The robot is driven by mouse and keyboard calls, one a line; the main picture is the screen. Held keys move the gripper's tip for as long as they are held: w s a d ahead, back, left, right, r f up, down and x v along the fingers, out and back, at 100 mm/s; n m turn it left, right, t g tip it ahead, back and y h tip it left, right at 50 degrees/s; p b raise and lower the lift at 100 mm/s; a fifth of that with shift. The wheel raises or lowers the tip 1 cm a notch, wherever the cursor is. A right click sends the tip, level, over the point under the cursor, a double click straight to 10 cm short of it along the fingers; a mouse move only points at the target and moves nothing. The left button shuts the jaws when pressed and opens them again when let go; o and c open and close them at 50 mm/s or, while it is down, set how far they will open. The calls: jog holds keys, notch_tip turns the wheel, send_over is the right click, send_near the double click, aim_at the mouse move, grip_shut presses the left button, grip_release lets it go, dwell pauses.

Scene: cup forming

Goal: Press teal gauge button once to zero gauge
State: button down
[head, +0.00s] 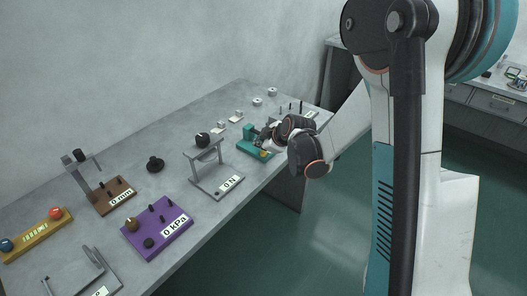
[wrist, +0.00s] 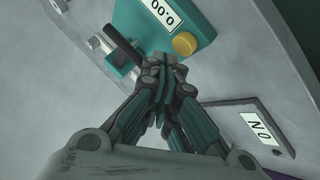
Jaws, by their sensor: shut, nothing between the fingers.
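The teal gauge (head: 256,147) sits on the grey bench near its right end, and shows at the top of the wrist view (wrist: 142,14). It carries a white readout (wrist: 165,13) with zeros, seen rotated. A round yellow button (wrist: 185,44) is on its face, and shows small in the head view (head: 264,154). My gripper (wrist: 157,72) is shut and empty. Its tips appear just below and left of the yellow button in the wrist view; I cannot tell whether they touch the gauge. In the head view my gripper (head: 272,134) is beside the gauge, partly hidden by its own links.
A grey stand marked 0 N (head: 219,185) is left of the gauge. Further left are a purple block marked 0 kPa (head: 158,228), a brown block (head: 112,196), a black knob (head: 155,164) and a yellow bar (head: 36,235). Small white pieces (head: 238,116) lie behind.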

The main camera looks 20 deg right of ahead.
aim_at(262, 155)
jog(key=shift+r, duration=0.1)
jog(key=shift+r+p, duration=1.65)
jog(key=shift+r, duration=0.8)
jog(key=s+r+m+g+h, duration=0.1)
jog(key=s+r+m, duration=0.5)
jog(key=s+r, duration=0.75)
jog(key=s+m+h, duration=0.1)
jog(key=s+m, duration=0.5)
jog(key=s, duration=1.4)
jog(key=shift+d+m+g+h, duration=0.3)
jog(key=shift+d+h, duration=0.1)
